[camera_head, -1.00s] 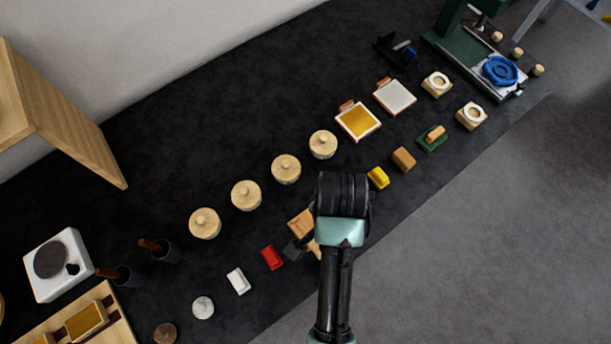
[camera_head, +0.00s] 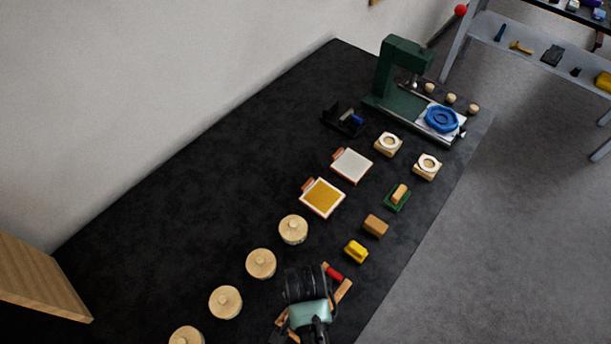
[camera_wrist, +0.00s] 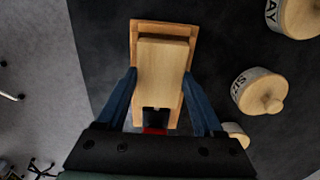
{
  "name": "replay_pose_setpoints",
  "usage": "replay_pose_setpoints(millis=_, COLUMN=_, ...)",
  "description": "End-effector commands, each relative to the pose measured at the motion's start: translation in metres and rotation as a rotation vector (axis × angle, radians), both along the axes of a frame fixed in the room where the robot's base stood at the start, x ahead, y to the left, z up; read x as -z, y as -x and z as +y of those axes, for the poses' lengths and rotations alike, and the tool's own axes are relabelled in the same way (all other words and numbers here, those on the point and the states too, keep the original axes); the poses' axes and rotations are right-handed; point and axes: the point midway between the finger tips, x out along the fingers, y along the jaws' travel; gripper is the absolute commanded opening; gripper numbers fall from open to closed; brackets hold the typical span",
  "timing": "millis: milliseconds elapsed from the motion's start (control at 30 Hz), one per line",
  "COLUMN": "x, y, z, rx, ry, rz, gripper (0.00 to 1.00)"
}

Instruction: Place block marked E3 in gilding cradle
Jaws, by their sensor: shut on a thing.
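My gripper (camera_head: 308,302) is over the gilding cradle (camera_head: 343,290), a light wooden frame that it partly covers in the head view. In the wrist view, my gripper (camera_wrist: 160,80) has its two blue fingers shut on the sides of a pale wooden block (camera_wrist: 164,62). The cradle (camera_wrist: 137,35) shows around and behind the block, roughly lined up with it. I cannot tell whether the block rests in it or is held just above. No E3 mark is readable. A red part (camera_wrist: 155,130) shows at the cradle's near end; the head view hides the block.
Several round lidded wooden pots (camera_head: 261,263) stand left of my gripper. A yellow block (camera_head: 356,251), a brown block (camera_head: 375,225) and a green tray (camera_head: 398,198) lie beyond it. A green press (camera_head: 400,75) stands at the far end. The dark table's left area is clear.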

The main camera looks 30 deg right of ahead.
Motion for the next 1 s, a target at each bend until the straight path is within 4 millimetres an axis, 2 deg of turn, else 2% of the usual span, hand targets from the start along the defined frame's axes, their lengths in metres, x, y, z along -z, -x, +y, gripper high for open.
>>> replay_pose_setpoints(millis=467, x=0.0104, y=-0.0002, z=-0.0002, rx=0.000, ry=0.001, rz=-0.001, gripper=0.13)
replay_pose_setpoints(millis=500, x=0.0093, y=-0.0001, z=-0.0003, rx=0.001, ry=0.001, rz=-0.001, gripper=0.76)
replay_pose_setpoints(millis=600, x=0.0092, y=-0.0001, z=-0.0002, rx=0.001, ry=0.001, rz=-0.001, gripper=0.94)
replay_pose_setpoints(millis=633, x=0.0092, y=-0.0001, z=-0.0002, rx=0.001, ry=0.000, rz=-0.001, gripper=0.99)
replay_pose_setpoints(millis=1000, x=0.0037, y=-0.0003, z=-0.0003, rx=0.001, ry=0.001, rz=-0.001, gripper=0.99)
